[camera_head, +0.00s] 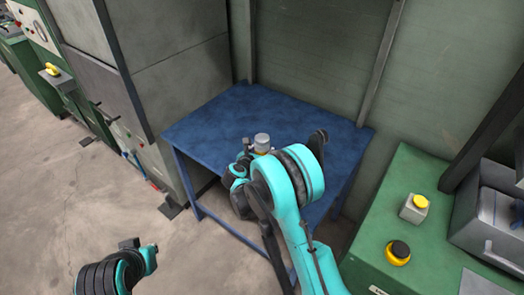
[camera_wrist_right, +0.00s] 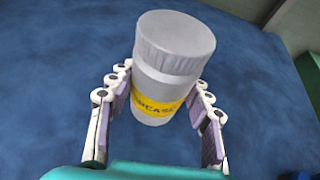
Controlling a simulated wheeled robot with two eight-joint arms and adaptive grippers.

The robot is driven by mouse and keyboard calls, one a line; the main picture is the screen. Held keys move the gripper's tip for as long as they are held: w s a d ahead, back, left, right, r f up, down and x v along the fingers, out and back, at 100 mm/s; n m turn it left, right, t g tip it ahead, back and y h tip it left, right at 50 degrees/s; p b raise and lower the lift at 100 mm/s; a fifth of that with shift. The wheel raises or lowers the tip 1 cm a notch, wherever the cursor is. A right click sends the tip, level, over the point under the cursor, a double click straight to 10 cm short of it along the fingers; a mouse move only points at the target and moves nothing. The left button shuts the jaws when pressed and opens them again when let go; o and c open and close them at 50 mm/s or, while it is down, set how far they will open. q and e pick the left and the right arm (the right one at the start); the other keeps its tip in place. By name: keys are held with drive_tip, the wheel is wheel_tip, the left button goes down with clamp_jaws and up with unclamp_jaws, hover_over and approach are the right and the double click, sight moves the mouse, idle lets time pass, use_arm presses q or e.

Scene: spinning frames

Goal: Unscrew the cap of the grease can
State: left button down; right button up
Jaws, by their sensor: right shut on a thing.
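The grease can (camera_wrist_right: 160,85) is a light grey cylinder with a yellow label. It stands on the blue table and leans in the right wrist view only through the camera's angle. Its wide grey cap (camera_wrist_right: 175,40) is on top. In the head view the can's grey top (camera_head: 262,139) shows just beyond my right wrist. My right gripper (camera_wrist_right: 160,97) is shut on the can, one finger on each side of its body. My right arm hides the can's lower part in the head view.
The blue table (camera_head: 205,125) has free room around the can. A grey cabinet stands at its left and a wall behind. At the right, a green machine top (camera_head: 420,220) carries a yellow-topped button box (camera_head: 414,208) and a yellow-and-black knob (camera_head: 397,253).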

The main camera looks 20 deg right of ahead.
sight(260, 144)
wheel_tip(260, 144, up, 4)
drive_tip(key=shift+r+p, duration=0.2)
drive_tip(key=shift+p, duration=0.85)
drive_tip(key=s+d+r+p, duration=0.3)
drive_tip(key=s+d+r, duration=0.3)
drive_tip(key=s+d, duration=0.1)
drive_tip(key=shift+s+d, duration=0.4)
drive_tip(key=shift+d, duration=0.5)
drive_tip(key=o, duration=0.9)
clamp_jaws()
drive_tip(key=shift+r, duration=0.1)
drive_tip(key=s+a+r+n+t+y, duration=0.2)
drive_tip(key=s+a+r+n+y, duration=0.2)
drive_tip(key=s+a, duration=0.6)
drive_tip(key=shift+a+r, duration=0.85)
drive_tip(key=shift+a, duration=0.1)
